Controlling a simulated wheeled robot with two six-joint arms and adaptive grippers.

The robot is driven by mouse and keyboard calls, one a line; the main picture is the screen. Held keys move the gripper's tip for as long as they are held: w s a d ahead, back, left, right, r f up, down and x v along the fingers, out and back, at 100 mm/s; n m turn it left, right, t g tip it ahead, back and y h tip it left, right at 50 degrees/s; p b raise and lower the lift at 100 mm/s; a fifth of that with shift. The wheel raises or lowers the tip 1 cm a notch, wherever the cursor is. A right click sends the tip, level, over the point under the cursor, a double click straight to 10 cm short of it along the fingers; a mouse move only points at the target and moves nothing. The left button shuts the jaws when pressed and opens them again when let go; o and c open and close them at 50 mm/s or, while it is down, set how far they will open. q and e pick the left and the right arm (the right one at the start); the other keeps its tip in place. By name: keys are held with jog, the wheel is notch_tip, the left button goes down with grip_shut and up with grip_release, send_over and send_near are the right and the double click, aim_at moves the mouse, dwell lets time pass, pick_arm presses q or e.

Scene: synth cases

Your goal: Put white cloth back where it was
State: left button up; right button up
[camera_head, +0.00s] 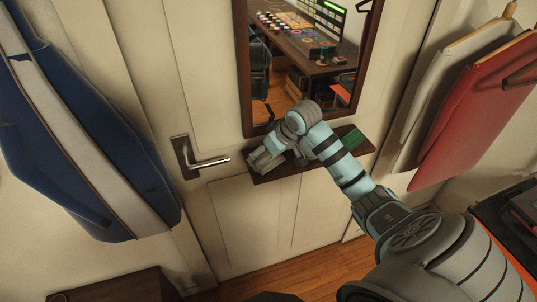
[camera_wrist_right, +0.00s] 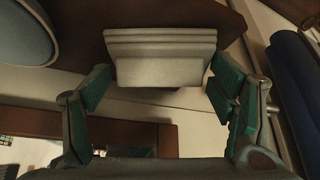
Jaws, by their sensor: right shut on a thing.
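The white cloth (camera_wrist_right: 160,62) shows in the right wrist view as a folded, layered pale block between the green-padded fingers of my right gripper (camera_wrist_right: 160,88). The gripper is shut on it, with a pad at each side. In the head view my right gripper (camera_head: 268,158) is over the left end of the small dark shelf (camera_head: 290,168) under the mirror; the cloth is hard to tell from the fingers there. Whether the cloth touches the shelf cannot be told. My left gripper is not in view.
A dark-framed mirror (camera_head: 312,50) hangs above the shelf on a pale door with a metal handle (camera_head: 200,160). A green item (camera_head: 353,139) lies at the shelf's right end. Blue clothing (camera_head: 90,130) hangs left; red clothing (camera_head: 470,110) hangs right.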

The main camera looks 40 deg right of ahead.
jog(key=shift+s+a+f, duration=0.1)
jog(key=o, duration=0.8)
jog(key=shift+c, duration=0.2)
jog(key=shift+o, duration=1.4)
jog(key=shift+f, duration=0.1)
jog(key=v, duration=1.2)
